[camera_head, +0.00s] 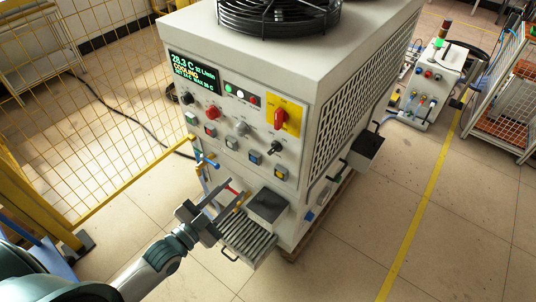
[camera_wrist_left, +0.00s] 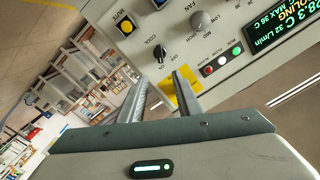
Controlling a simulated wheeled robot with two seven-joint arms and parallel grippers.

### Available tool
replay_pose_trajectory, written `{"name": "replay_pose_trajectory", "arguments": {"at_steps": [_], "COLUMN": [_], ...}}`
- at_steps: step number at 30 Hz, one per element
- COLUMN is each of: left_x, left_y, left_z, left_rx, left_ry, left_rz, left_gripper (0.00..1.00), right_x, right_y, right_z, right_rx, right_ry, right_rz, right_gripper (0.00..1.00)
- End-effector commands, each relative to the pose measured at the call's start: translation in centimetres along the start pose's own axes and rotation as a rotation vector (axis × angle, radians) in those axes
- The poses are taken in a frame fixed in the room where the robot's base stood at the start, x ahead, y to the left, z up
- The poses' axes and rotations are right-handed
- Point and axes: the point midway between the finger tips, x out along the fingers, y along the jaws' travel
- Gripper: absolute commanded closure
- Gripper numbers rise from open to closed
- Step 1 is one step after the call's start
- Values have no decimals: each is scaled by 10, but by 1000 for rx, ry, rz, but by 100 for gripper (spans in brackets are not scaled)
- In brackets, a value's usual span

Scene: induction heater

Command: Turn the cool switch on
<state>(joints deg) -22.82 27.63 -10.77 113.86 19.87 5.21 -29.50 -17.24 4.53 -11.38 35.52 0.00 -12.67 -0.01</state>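The cool switch (camera_head: 274,148) is a small black knob on the sloped front panel of the white machine (camera_head: 230,95). In the left wrist view the cool switch (camera_wrist_left: 160,53) sits under a COOL label, just beyond my fingertips. I cannot tell which mark its handle points to. My left gripper (camera_head: 235,190) is in front of the machine, below the panel, with its two fingers apart and nothing between them. The fingers (camera_wrist_left: 160,80) also show apart in the left wrist view, clear of the switch. My right gripper is not in view.
A green-lit display (camera_head: 190,70) reads COOLING. A red rotary switch (camera_head: 280,118) on a yellow plate sits above the cool switch. Several knobs and square buttons surround it. A slatted tray (camera_head: 247,240) juts out near my left gripper. A yellow mesh fence (camera_head: 110,100) stands at left.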

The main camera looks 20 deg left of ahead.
Motion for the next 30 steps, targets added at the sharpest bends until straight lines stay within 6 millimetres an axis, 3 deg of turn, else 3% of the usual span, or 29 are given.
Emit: {"name": "replay_pose_trajectory", "arguments": {"at_steps": [11,30], "left_x": [21,124], "left_y": [-1,-2], "left_z": [-2,-3], "left_rx": [-2,-1], "left_ry": [2,2], "left_rz": [-1,-1], "left_gripper": [69,69], "right_x": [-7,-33], "right_y": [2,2], "right_z": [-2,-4], "right_rx": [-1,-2], "right_ry": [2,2], "right_rz": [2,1], "right_gripper": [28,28]}}
